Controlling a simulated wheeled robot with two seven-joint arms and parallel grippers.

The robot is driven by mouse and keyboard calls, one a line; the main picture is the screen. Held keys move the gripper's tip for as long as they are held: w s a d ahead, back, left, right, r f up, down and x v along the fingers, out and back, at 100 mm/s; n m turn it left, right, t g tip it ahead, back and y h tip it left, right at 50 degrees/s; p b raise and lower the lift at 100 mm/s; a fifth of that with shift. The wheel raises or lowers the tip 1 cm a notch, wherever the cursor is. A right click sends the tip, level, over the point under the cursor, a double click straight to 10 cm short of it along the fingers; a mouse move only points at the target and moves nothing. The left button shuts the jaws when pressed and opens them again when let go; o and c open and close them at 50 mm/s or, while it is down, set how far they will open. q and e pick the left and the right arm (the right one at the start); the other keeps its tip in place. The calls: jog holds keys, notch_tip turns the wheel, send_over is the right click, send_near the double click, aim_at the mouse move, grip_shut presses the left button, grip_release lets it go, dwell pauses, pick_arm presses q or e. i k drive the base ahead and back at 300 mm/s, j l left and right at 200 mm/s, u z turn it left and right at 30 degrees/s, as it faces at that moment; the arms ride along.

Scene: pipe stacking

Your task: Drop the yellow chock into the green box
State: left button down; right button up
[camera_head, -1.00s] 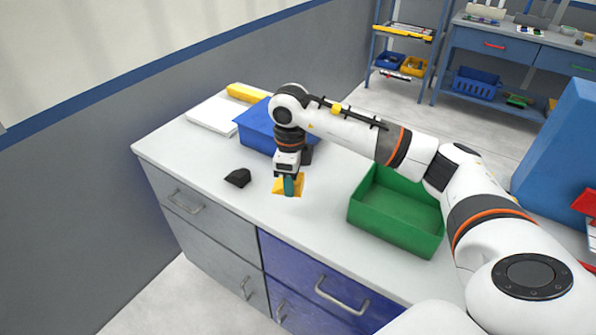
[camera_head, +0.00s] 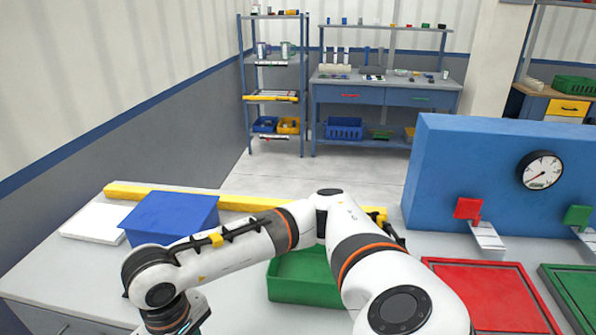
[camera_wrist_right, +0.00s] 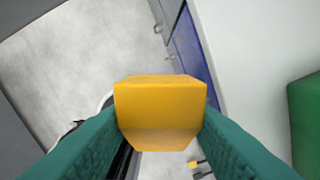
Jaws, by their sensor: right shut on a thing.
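The yellow chock (camera_wrist_right: 160,105) is gripped between the teal finger pads of my right gripper (camera_wrist_right: 160,122) in the right wrist view. In the head view my right wrist reaches down at the lower left, and its fingers are mostly cut off by the bottom edge, so the chock is hidden there. The green box (camera_head: 298,291) stands on the counter to the right of that wrist, partly covered by my right arm. Its green wall also shows at the right edge of the right wrist view (camera_wrist_right: 305,120). The chock is apart from the box. My left gripper is out of view.
A blue box (camera_head: 170,215) and a white slab (camera_head: 92,221) lie at the left of the counter. A long yellow bar (camera_head: 150,192) runs behind them. A blue panel with a gauge (camera_head: 541,170) and a red mat (camera_head: 490,290) are to the right.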

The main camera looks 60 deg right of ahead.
aim_at(318, 271)
jog(key=i+z, duration=0.1)
jog(key=z, duration=0.3)
jog(key=j+z, duration=0.1)
jog(key=z, duration=0.3)
jog(key=i+j+z, duration=0.1)
jog(key=z, duration=0.3)
